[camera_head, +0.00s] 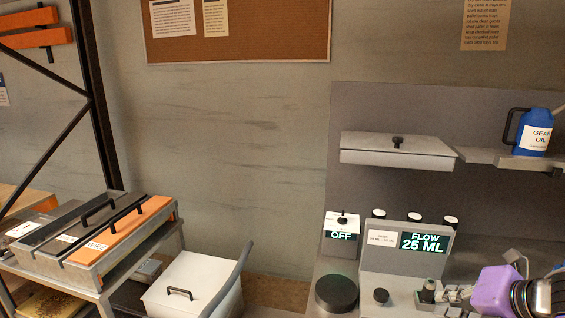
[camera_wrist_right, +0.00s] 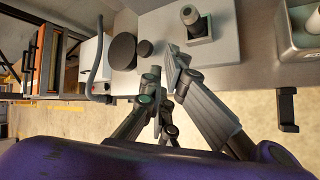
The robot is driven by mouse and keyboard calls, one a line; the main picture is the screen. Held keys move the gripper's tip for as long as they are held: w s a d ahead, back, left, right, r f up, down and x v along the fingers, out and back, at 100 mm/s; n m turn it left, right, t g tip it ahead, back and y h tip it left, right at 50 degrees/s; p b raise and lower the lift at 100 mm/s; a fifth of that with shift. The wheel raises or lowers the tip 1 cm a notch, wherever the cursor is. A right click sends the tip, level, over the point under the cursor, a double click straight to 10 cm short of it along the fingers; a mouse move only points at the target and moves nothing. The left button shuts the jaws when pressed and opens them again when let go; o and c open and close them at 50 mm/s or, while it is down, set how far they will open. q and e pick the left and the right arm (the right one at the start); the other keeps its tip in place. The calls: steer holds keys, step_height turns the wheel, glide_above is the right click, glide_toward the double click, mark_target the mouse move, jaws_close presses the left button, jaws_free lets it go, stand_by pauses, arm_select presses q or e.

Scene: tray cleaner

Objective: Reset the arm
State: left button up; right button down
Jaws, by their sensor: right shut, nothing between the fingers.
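My right gripper (camera_head: 456,295) comes in at the lower right of the head view, behind its purple wrist. In the right wrist view, the fingers of this gripper (camera_wrist_right: 164,72) are shut with nothing held, seen in front of the dispenser's front edge. Any gap between the fingers and the machine is hard to judge. My left gripper is not in view.
The dispenser panel (camera_head: 408,243) reads "FLOW 25 ML", with an "OFF" box (camera_head: 341,224) on its left. A black round lid (camera_head: 337,292) stands in front. A blue gear oil jug (camera_head: 535,131) sits on a shelf. Lidded trays (camera_head: 98,243) rest on the left cart.

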steer(key=s+a+f+m+t+p, duration=0.1)
steer(key=s+a+f+m, duration=0.25)
steer(key=f+m, duration=0.55)
steer(key=s+a+f+m+t+p, duration=0.1)
steer(key=s+a+f+m, duration=0.25)
steer(key=f+m, duration=0.55)
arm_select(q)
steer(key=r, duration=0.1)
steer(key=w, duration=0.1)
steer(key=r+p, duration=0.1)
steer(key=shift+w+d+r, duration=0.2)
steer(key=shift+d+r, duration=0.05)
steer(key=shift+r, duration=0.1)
arm_select(e)
steer(key=s+a+f+m+h, duration=0.1)
steer(key=s+a+f+m, duration=0.1)
steer(key=s+f, duration=0.3)
steer(key=s+a+f+m+g+h, duration=0.1)
steer(key=s+a+f+m, duration=0.2)
steer(key=s, duration=0.7)
steer(key=s+a+f+m+g, duration=0.1)
steer(key=s+a+f+m, duration=0.1)
steer(key=s+f+m, duration=0.3)
steer(key=s+f, duration=0.2)
steer(key=s, duration=0.1)
steer(key=shift+a+h, duration=0.3)
steer(key=shift+h, duration=0.1)
